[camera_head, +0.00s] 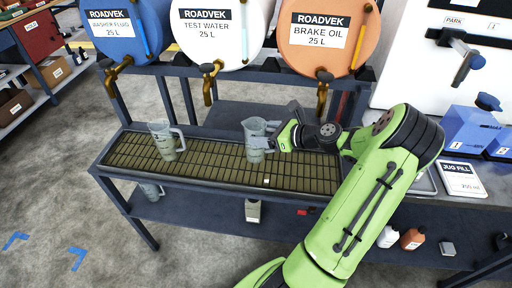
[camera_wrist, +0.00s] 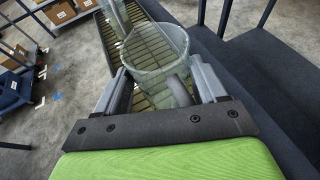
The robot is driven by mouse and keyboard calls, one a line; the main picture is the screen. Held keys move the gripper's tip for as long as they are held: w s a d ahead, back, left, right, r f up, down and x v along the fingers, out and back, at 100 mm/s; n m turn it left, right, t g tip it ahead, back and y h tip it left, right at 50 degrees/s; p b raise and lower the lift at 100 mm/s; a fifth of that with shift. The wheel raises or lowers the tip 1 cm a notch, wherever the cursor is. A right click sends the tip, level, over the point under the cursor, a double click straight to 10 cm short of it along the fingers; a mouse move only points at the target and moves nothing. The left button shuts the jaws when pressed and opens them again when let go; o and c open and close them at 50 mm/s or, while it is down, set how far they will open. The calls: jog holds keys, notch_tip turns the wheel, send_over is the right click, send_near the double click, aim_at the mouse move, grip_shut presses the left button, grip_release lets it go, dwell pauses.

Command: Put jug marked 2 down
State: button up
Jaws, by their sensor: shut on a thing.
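My gripper (camera_head: 279,139) is shut on a clear jug (camera_head: 255,144), at the right part of a drip grate (camera_head: 214,178) under the drums. The jug stands upright; its base is at or just above the grate, and I cannot tell which. In the wrist view the jug (camera_wrist: 157,55) sits between my fingers (camera_wrist: 162,95), its open rim facing the camera. A second clear jug (camera_head: 165,140) stands on the grate at the left, its handle to the right. I cannot read a number on either jug.
Blue, white and orange drums (camera_head: 316,40) with brass taps hang behind the grate. A Jug Fill card (camera_head: 461,180) and blue containers (camera_head: 469,130) are at the right. Bottles (camera_head: 412,238) stand on the lower shelf. The grate is free between the jugs.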

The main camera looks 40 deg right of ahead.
aim_at(263, 159)
notch_tip(263, 159, down, 3)
jog(key=shift+a+f+b, duration=0.1)
jog(key=shift+f+b, duration=0.05)
jog(key=shift+b, duration=0.4)
jog(key=o, duration=1.3)
